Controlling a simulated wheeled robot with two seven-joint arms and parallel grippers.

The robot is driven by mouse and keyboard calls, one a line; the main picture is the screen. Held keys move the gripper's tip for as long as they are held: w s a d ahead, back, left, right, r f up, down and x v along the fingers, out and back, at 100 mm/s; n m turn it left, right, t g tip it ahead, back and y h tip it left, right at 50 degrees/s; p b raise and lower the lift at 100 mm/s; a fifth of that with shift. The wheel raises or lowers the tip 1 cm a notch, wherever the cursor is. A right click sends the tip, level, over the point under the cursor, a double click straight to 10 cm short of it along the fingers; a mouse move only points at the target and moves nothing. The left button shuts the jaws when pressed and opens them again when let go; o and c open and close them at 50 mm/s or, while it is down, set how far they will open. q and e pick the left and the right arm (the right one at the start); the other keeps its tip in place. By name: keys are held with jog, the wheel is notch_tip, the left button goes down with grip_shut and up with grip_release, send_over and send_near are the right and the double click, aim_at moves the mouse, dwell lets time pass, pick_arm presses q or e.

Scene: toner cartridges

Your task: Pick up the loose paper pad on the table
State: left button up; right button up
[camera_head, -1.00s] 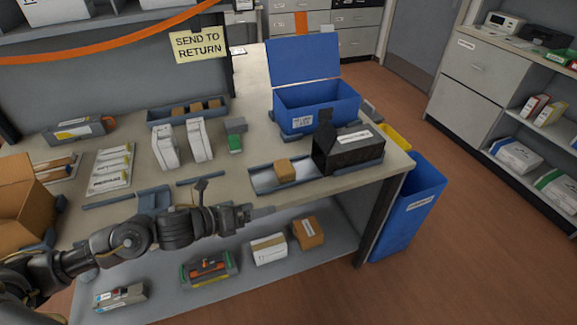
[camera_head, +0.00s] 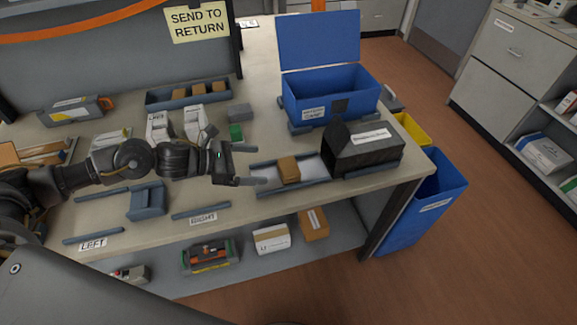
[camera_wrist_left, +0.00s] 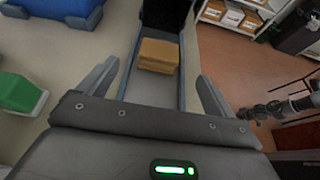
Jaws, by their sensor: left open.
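A small tan block (camera_head: 289,170), which looks like the loose paper pad, lies in a shallow grey tray (camera_head: 262,187) in front of a black box (camera_head: 362,148). It also shows in the left wrist view (camera_wrist_left: 158,55), ahead between the fingers. My left gripper (camera_head: 246,166) is open and empty, just left of the pad and apart from it. Its two fingers frame the tray in the left wrist view (camera_wrist_left: 156,80). A dark arm end (camera_wrist_left: 252,112), likely my right one, shows small at the right of the wrist view; its jaws are too small to read.
A blue open-lidded bin (camera_head: 330,98) stands behind the tray. A green-and-grey item (camera_head: 236,132) and white cartons (camera_head: 158,127) stand behind my left arm. A rear tray (camera_head: 160,104) holds several tan blocks. A blue floor bin (camera_head: 425,205) stands off the table's right end.

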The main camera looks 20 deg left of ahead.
aim_at(282, 167)
pick_arm(q)
jog(key=x, duration=0.3)
jog(key=shift+w+a, duration=0.1)
jog(key=shift+a, duration=0.05)
jog(key=shift+w+f, duration=0.1)
jog(key=shift+d+p, duration=0.25)
jog(key=shift+p, duration=0.05)
jog(key=p+x, duration=0.1)
jog(key=x, duration=0.1)
jog(key=p+x, duration=0.1)
jog(key=x, duration=0.1)
jog(key=shift+d+f, duration=0.15)
jog(key=shift+f, duration=0.2)
jog(key=shift+w+d+f, duration=0.1)
jog(key=shift+d+f, duration=0.15)
pick_arm(e)
notch_tip(282, 167, up, 3)
jog(key=shift+w+r, duration=0.1)
jog(key=shift+w, duration=0.05)
pick_arm(q)
jog(key=c, duration=1)
jog(key=shift+c, duration=0.2)
